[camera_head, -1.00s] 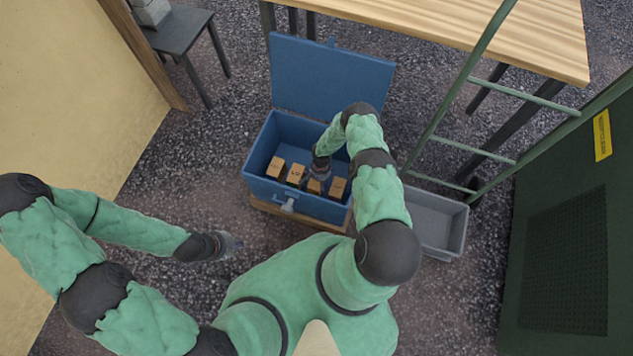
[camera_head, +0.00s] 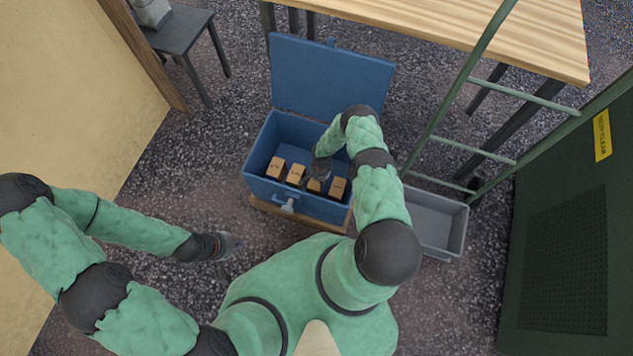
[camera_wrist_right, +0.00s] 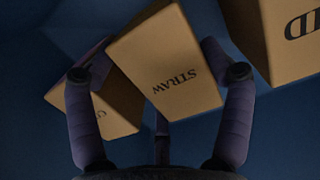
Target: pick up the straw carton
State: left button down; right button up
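The straw carton (camera_wrist_right: 172,78) is a brown box with STRAW printed on it. In the right wrist view it lies between the two fingers of my right gripper (camera_wrist_right: 160,95). The fingers are spread, one on each side, and I see no clear grip on the carton. In the head view my right gripper (camera_head: 311,177) reaches down into the blue chest (camera_head: 262,158). It partly hides a carton there, which appears to be the straw carton (camera_head: 314,186). My left gripper (camera_head: 231,245) hangs over the gravel, away from the chest; its fingers are too small to judge.
Other brown cartons (camera_head: 275,167) stand beside it in the chest, one (camera_wrist_right: 292,35) labelled with letters ending ID. The chest's lid (camera_head: 330,78) is open. A grey bin (camera_head: 437,207) stands to the right, near a green ladder-like frame (camera_head: 433,125) and a wooden table (camera_head: 480,30).

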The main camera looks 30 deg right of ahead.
jog(key=c, duration=0.4)
jog(key=shift+c, duration=0.2)
